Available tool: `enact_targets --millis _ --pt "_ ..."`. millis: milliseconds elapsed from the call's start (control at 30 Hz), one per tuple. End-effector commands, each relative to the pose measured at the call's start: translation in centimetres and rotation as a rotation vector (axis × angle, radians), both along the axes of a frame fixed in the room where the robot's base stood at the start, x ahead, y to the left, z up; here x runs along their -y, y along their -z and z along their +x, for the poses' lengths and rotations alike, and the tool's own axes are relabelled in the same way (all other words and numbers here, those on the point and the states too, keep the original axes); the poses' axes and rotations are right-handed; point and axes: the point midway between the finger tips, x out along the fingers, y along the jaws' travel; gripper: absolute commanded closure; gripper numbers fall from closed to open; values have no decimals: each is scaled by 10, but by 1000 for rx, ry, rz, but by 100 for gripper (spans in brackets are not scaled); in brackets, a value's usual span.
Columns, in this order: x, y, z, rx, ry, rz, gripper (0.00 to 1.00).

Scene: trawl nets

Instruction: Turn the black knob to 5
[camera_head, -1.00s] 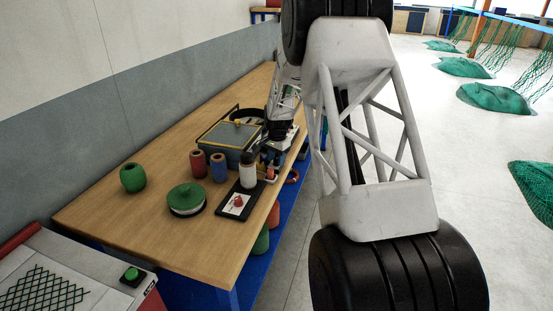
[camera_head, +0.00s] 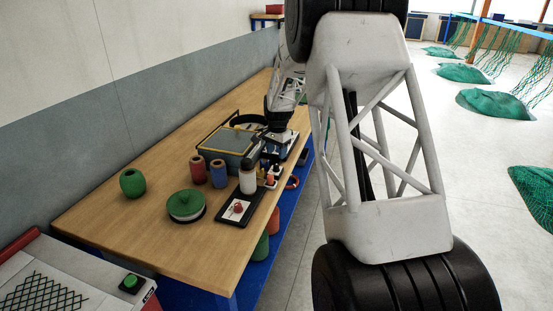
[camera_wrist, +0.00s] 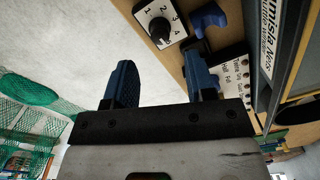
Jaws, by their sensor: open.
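The black knob (camera_wrist: 159,28) sits on a white dial plate (camera_wrist: 172,36) with numbers around it, at the top of the wrist view. In the head view my gripper (camera_head: 279,143) is over the table's right edge, partly hidden, and the knob cannot be made out.
A blue part (camera_wrist: 208,19) and a lettered white card (camera_wrist: 234,74) lie right of the dial. A grey-blue case (camera_head: 226,141), spools, a white bottle (camera_head: 248,178) and a green-lidded tin (camera_head: 186,204) stand on the wooden table (camera_head: 135,232).

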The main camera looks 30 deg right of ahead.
Motion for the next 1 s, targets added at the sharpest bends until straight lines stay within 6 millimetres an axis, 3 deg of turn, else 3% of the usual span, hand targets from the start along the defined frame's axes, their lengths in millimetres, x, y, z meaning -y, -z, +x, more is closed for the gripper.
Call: enact_targets --millis 200,800,1000 --pt "0 -16 0 0 0 0 50" --pt "0 -18 -1 0 -1 0 50" --pt "-8 -28 -8 6 -22 -3 50"
